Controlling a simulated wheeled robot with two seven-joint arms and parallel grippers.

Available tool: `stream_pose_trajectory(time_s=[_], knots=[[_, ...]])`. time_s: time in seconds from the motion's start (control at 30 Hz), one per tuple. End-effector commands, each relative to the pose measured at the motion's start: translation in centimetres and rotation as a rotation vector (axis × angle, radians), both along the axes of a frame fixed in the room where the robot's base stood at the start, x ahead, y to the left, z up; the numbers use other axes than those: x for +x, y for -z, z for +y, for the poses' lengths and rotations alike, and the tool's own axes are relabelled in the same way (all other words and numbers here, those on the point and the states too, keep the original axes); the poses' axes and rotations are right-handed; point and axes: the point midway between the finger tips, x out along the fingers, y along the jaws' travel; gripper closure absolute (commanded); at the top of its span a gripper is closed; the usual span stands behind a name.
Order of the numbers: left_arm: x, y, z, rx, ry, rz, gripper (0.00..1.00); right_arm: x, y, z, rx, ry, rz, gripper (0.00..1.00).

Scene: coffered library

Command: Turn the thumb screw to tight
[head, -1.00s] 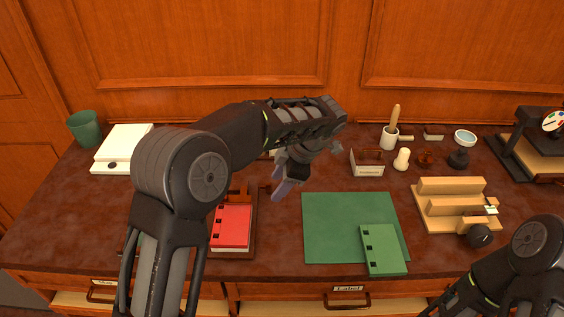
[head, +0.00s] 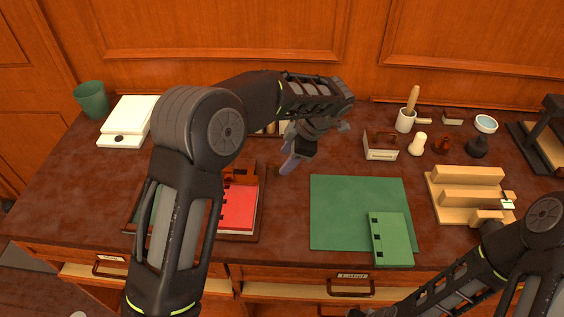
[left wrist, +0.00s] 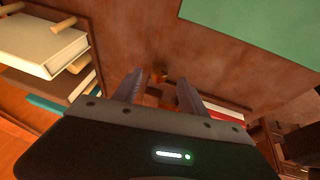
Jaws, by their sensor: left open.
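My left gripper (head: 288,162) is open and points down above the table, left of the green mat. In the left wrist view its two fingers (left wrist: 160,88) stand apart with nothing held. A small brass-coloured piece, perhaps the thumb screw (left wrist: 160,74), shows between and just beyond the fingertips; I cannot tell whether they touch it. In the head view I cannot make out the screw. A wooden frame (head: 240,172) with a red book (head: 238,207) stands just left of the gripper, partly hidden by my left arm. My right gripper is out of view.
A green mat (head: 350,205) with a green punched piece (head: 391,238) lies right of the gripper. A stepped wooden block (head: 470,187), a label box (head: 381,147) and a pestle cup (head: 405,120) stand further right. A green cup (head: 91,98) stands far left.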

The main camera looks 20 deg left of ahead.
Motion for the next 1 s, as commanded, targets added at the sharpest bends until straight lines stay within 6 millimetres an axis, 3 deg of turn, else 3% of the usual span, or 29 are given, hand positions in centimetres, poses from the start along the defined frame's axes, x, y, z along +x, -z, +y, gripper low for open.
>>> stream_pose_trajectory(time_s=[0.3, 0.6, 1.0], knots=[[0.2, 3.4, 1.5, -0.001, 0.001, 0.001, 0.50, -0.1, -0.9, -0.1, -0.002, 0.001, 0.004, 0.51], [0.2, 3.6, 1.6, -0.001, 0.001, 0.000, 0.51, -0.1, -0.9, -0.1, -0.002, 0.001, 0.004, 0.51], [0.2, 3.6, 1.6, -0.001, 0.000, 0.000, 0.83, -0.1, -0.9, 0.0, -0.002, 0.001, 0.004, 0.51]])
